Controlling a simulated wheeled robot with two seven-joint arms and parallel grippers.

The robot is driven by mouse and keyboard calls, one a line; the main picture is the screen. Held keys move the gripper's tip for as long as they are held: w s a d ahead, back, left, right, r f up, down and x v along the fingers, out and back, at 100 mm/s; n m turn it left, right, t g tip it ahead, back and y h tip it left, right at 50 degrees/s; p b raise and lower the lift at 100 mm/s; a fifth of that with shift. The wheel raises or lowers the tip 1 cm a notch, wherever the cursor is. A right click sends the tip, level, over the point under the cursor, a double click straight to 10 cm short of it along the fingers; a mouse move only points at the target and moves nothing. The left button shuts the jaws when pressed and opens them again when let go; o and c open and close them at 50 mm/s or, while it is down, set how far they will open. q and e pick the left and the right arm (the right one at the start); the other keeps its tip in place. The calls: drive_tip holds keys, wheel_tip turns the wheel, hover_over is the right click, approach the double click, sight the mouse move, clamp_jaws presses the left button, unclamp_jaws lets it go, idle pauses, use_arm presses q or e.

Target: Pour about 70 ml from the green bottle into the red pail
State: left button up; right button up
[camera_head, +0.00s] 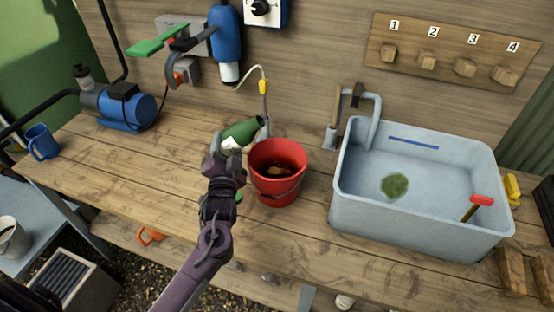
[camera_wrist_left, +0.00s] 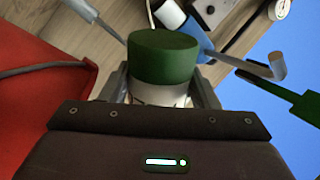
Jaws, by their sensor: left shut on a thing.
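The green bottle (camera_head: 242,132) has a pale label and is tilted, its mouth pointing right and slightly up, beside and above the left rim of the red pail (camera_head: 280,190). My left gripper (camera_head: 226,152) is shut around the bottle's body. In the left wrist view the bottle's green base (camera_wrist_left: 163,57) shows between the fingers, and the red pail (camera_wrist_left: 35,95) fills the left side. The pail stands on the bench and has dark brownish contents; I cannot tell the amount. No stream shows at the bottle's mouth. My right gripper is not in view.
A grey sink (camera_head: 420,225) with a tap (camera_head: 372,110) stands right of the pail. A blue pump (camera_head: 125,108) and a blue mug (camera_head: 42,142) are at the left. A yellow-ended hose (camera_head: 264,88) hangs behind the bottle.

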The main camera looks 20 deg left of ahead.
use_arm(q)
drive_tip(key=f+b, duration=0.1)
drive_tip(key=f+m, duration=0.1)
drive_tip(key=f, duration=0.1)
drive_tip(key=shift+s+a+f+m+b, duration=0.1)
drive_tip(key=shift+a+m+b, duration=0.2)
drive_tip(key=shift+a+b, duration=0.05)
drive_tip(key=shift+a+r+m+p, duration=0.15)
drive_tip(key=shift+r+m+p, duration=0.15)
drive_tip(key=shift+r+p, duration=0.2)
drive_tip(key=shift+s+a+r+m+h+b, duration=0.1)
drive_tip(key=shift+a+m+h+b, duration=0.1)
drive_tip(key=shift+m, duration=0.45)
drive_tip(key=shift+a+m+h+b, duration=0.1)
drive_tip(key=shift+a+m+b, duration=0.05)
drive_tip(key=shift+m, duration=0.5)
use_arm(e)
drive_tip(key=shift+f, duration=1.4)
use_arm(q)
drive_tip(key=shift+t, duration=0.3)
drive_tip(key=shift+d+r+m+p, duration=0.15)
drive_tip(key=shift+r+m+p, duration=0.25)
drive_tip(key=shift+m+p, duration=0.1)
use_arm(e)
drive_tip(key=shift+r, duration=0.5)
